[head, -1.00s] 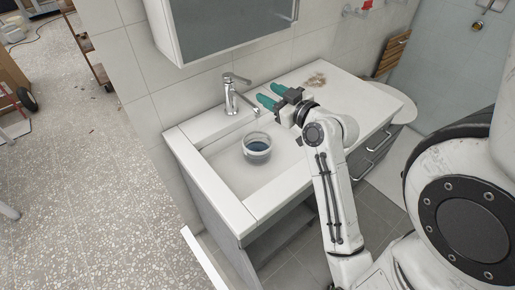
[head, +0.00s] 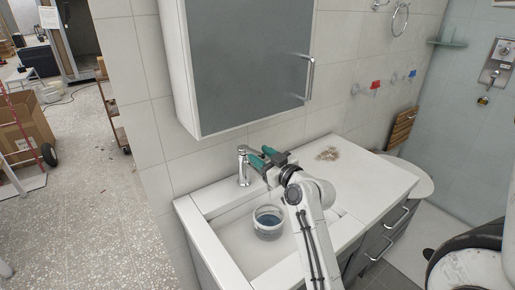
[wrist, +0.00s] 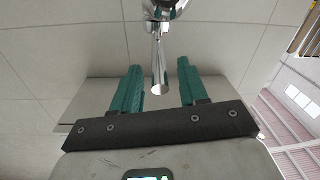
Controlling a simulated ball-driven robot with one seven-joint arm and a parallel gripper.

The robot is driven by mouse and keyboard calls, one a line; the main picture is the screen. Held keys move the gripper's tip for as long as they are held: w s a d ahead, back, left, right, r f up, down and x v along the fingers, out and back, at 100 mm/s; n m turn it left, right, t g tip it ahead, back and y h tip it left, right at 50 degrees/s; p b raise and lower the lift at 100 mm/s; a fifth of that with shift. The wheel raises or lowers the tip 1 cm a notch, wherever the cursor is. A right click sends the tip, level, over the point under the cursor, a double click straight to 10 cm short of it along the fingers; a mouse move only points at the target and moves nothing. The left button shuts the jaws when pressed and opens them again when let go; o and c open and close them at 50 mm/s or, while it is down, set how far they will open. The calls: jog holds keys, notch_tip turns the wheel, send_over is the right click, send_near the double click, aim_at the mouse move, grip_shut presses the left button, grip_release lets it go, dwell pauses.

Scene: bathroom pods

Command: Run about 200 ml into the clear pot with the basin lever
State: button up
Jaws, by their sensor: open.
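The chrome basin tap (head: 243,170) stands at the back left of the white basin. In the wrist view, its lever (wrist: 160,75) points toward me, with its end between my gripper's teal fingers and a gap on both sides. My gripper (head: 260,156) is open beside the top of the tap, holding nothing. The clear pot (head: 267,222) stands upright in the basin, below and in front of the tap. No stream shows from the spout. My fingers partly hide the lever in the head view.
A grey-fronted wall cabinet (head: 250,60) hangs above the basin, close over the tap and my gripper. The white counter (head: 370,170) to the right is mostly clear, with a brownish patch (head: 328,154) near the wall.

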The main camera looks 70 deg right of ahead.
jog(key=shift+x, duration=1.2)
jog(key=shift+c, duration=0.3)
grip_shut()
